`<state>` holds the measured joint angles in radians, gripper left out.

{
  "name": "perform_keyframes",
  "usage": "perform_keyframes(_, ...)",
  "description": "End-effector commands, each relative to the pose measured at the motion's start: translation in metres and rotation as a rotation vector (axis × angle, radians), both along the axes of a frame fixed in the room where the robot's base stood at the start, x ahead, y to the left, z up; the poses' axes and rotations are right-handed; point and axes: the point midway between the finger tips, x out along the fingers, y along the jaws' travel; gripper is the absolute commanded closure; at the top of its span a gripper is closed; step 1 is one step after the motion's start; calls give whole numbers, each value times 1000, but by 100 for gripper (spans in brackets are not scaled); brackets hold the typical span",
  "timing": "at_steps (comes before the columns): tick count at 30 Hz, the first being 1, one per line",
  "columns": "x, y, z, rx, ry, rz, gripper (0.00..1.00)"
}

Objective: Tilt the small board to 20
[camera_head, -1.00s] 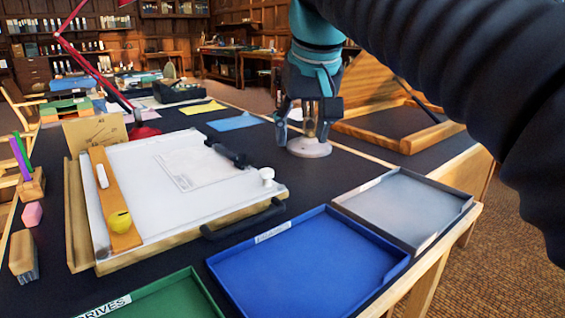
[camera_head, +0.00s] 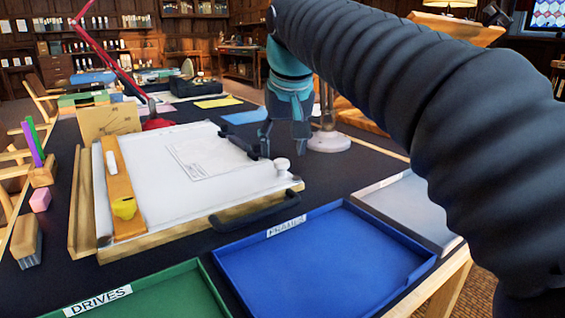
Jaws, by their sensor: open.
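A drafting board (camera_head: 155,205) with a white top lies nearly flat on the dark table; I cannot read its angle. A black handle (camera_head: 255,222) runs along its front edge. A white knob (camera_head: 281,164) sits at its right corner, with a black lever-like part (camera_head: 238,140) behind. A wooden bar (camera_head: 122,178) with a yellow piece (camera_head: 124,208) lies along its left side. My gripper (camera_head: 284,146) points down, open and empty, just behind and above the knob; contact cannot be told. Its far side is hidden.
A blue tray (camera_head: 320,262) and a green tray (camera_head: 150,300) stand in front, a grey tray (camera_head: 405,205) at the right. A round-based stand (camera_head: 329,142) is right of the gripper. A red lamp (camera_head: 158,123) stands behind. My arm hides the right side.

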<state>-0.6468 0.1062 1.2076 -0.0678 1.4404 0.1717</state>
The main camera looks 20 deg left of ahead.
Motion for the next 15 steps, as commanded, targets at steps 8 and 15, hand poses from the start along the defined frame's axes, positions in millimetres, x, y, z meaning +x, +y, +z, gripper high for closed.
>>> perform_keyframes(8,10,5,-28,-1,2,0,42)
perform_keyframes(15,12,6,-31,0,0,0,42)
